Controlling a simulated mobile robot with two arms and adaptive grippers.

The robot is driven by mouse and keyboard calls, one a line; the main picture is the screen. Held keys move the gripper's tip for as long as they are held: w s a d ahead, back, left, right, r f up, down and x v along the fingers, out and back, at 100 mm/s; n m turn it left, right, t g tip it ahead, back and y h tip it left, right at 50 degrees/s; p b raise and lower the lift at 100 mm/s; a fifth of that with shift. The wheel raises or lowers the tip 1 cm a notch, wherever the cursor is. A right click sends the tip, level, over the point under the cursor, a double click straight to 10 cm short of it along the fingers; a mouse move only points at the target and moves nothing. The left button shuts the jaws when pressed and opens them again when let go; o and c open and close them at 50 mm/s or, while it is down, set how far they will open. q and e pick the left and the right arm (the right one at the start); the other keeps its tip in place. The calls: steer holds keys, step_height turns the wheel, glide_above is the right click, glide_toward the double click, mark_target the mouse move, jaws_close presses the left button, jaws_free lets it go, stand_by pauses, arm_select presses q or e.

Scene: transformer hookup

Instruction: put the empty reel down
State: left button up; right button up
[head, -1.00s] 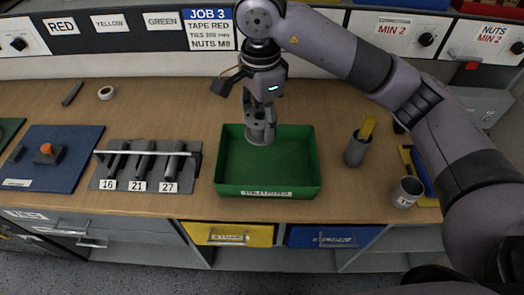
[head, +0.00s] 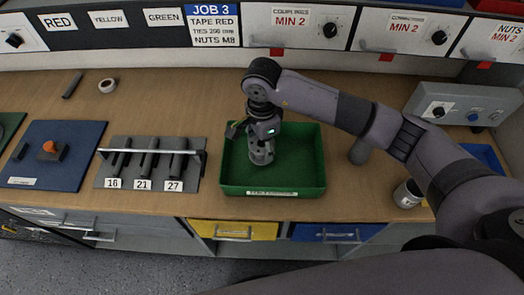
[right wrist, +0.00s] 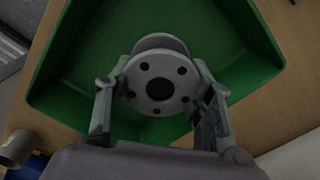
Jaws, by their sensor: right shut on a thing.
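The empty reel (right wrist: 158,82) is a grey spool with a round holed flange and a dark centre hole. It sits between the two fingers of my right gripper (right wrist: 160,105), which is shut on it. In the head view the reel (head: 261,157) is low inside the green tray (head: 312,178), in its left part, under my right gripper (head: 261,145). I cannot tell whether the reel touches the tray floor. The rest of the tray is empty. My left gripper is not in view.
A rack with slots marked 16, 21 and 27 (head: 195,182) stands left of the tray. A blue mat (head: 75,140) lies further left, and a white tape roll (head: 107,86) lies behind. A cup (head: 407,194) and a grey holder (head: 359,152) stand to the right.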

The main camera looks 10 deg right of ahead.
steer(key=shift+s+f, duration=0.1)
steer(key=shift+f, duration=0.35)
step_height(320, 180, down, 4)
steer(key=shift+r+p, duration=0.25)
steer(key=shift+p, duration=0.3)
steer(key=shift+f, duration=0.3)
steer(key=o, duration=0.9)
steer(key=shift+b, duration=0.3)
steer(key=shift+c, duration=0.2)
steer(key=o, duration=0.5)
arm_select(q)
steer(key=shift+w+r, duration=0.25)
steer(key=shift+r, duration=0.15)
